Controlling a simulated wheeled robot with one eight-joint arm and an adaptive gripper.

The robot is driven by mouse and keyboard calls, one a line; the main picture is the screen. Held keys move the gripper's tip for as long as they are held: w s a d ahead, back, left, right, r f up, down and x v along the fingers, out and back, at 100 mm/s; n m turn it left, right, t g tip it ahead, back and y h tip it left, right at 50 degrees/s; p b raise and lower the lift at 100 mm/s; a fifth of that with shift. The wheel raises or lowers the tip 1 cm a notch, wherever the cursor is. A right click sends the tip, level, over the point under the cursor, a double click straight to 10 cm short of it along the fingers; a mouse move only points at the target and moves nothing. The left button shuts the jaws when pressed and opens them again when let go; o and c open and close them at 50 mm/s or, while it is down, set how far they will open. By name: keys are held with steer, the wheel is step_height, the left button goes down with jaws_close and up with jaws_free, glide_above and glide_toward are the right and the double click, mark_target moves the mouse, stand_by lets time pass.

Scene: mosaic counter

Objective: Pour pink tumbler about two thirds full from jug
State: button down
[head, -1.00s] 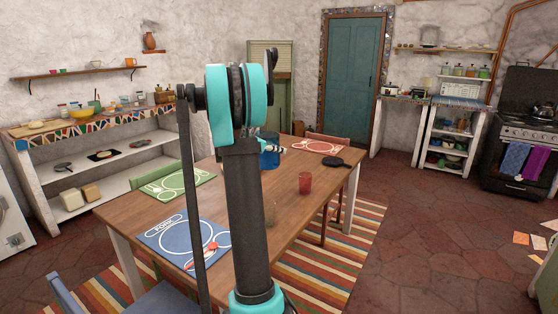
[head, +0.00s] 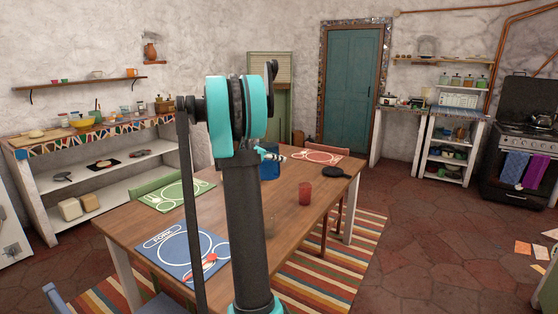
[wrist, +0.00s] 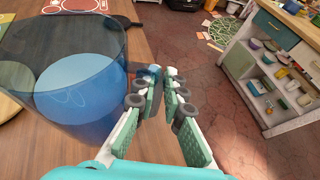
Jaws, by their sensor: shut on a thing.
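The jug is translucent blue and partly hidden behind my arm in the head view (head: 268,170). In the wrist view the jug (wrist: 85,95) fills the left side, upright, with pale blue liquid inside. My gripper (wrist: 163,80) is shut at the jug's right side, on what seems to be its handle; the fingers hide most of that part. I cannot tell whether the jug's base touches the table. The pinkish-red tumbler (head: 305,193) stands upright on the table, right of the jug and nearer the camera. Its fill level cannot be seen. I cannot make it out in the wrist view.
The wooden table (head: 290,225) has a green placemat (head: 178,196), a blue placemat (head: 183,252) and a red placemat (head: 317,158). A black pan (head: 337,173) lies behind the tumbler. A faint clear glass (head: 269,228) shows beside my arm. Table around the tumbler is mostly clear.

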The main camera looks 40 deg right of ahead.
steer(key=s+d+f, duration=0.3)
steer(key=s+d, duration=0.3)
steer(key=d, duration=0.3)
steer(key=s+d+f, duration=0.4)
steer(key=s+d, duration=0.2)
steer(key=d, duration=0.4)
steer(key=shift+d+f+m, duration=0.2)
steer(key=shift+d+m, duration=0.1)
steer(key=shift+s, duration=0.1)
